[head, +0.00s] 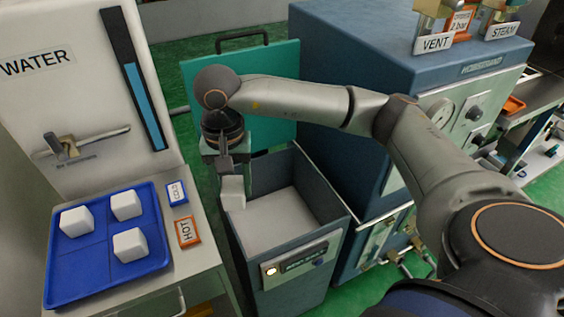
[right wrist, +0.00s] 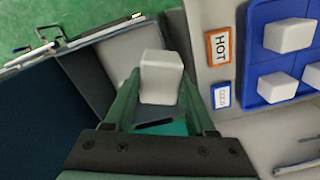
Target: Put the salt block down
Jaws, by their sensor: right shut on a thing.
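A white salt block (head: 233,192) is held by my right gripper (head: 229,178), whose arm comes in from the right. In the right wrist view the salt block (right wrist: 161,77) sits between the two green fingers of the gripper (right wrist: 158,100). The gripper points down over the left part of an open blue-grey bin (head: 285,210) with a pale inside. I cannot tell whether the block is above the rim or just inside it. Three more white blocks lie in a blue tray (head: 80,250) on the counter. My left gripper is not in view.
The WATER unit (head: 70,80) stands behind the tray at left. HOT (head: 187,232) and COLD (head: 177,193) labels lie on the counter right of the tray. A teal lid (head: 270,95) stands open behind the bin. A large blue machine (head: 360,50) stands right of it.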

